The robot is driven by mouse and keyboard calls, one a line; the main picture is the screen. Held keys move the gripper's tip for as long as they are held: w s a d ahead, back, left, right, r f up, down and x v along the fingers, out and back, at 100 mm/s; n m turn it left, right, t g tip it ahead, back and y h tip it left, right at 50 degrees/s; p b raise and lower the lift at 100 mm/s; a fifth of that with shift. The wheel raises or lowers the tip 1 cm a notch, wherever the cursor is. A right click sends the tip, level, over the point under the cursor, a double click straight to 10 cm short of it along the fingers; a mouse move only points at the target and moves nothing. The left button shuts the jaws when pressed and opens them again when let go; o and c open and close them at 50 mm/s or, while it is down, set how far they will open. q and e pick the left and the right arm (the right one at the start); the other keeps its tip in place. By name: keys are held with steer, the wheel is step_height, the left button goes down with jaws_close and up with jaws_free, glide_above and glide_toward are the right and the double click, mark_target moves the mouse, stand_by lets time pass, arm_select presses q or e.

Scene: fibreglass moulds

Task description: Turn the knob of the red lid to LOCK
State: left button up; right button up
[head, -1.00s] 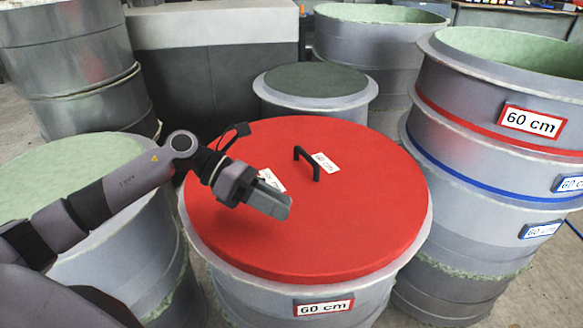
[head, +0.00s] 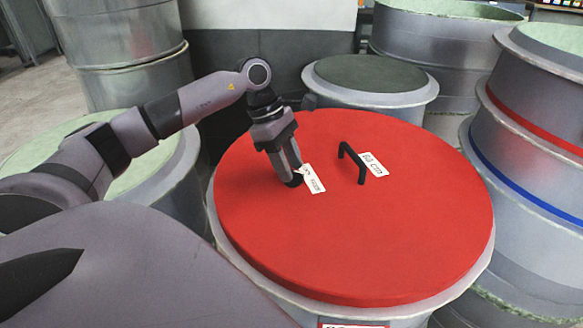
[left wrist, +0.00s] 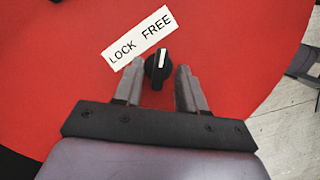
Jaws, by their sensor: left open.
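The red lid (head: 400,235) lies on a grey round mould and also fills most of the left wrist view (left wrist: 60,80). Its black knob (left wrist: 157,68) has a white pointer line that points up and slightly right, toward the FREE end of the white LOCK FREE label (left wrist: 140,37). In the head view the label (head: 312,178) lies beside my left gripper (head: 291,178), which points down at the lid and largely hides the knob. In the left wrist view my open left gripper (left wrist: 159,70) has one finger on each side of the knob, with gaps visible. My right gripper is not in view.
A black handle (head: 352,163) stands up from the lid, right of my left gripper, beside a second label (head: 374,165). Grey moulds stand close around: one behind (head: 365,85) and a stack at the right (head: 530,150).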

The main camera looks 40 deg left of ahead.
arm_select(q)
steer(key=shift+d+f, duration=0.25)
steer(key=shift+f, duration=0.25)
jaws_close()
steer(key=shift+n, duration=0.4)
steer(key=shift+n+t, duration=0.4)
steer(key=shift+n, duration=0.5)
steer(key=n+y, duration=0.1)
steer(key=n, duration=0.1)
steer(key=n+t, duration=0.1)
steer(key=n, duration=0.2)
steer(key=shift+s+d+f+t+y+b, duration=0.1)
steer(key=shift+d+t+y+b, duration=0.05)
steer(key=shift+t+y+b, duration=0.2)
steer(key=n+y, duration=0.1)
steer(key=n, duration=0.2)
steer(key=n+y+b, duration=0.1)
steer(key=n, duration=0.1)
steer(key=shift+d+n+t, duration=0.1)
steer(key=shift+n+t, duration=0.15)
steer(key=shift+n, duration=0.15)
steer(key=shift+n+y, duration=0.75)
steer(key=shift+n, duration=1.05)
steer(key=shift+b, duration=0.3)
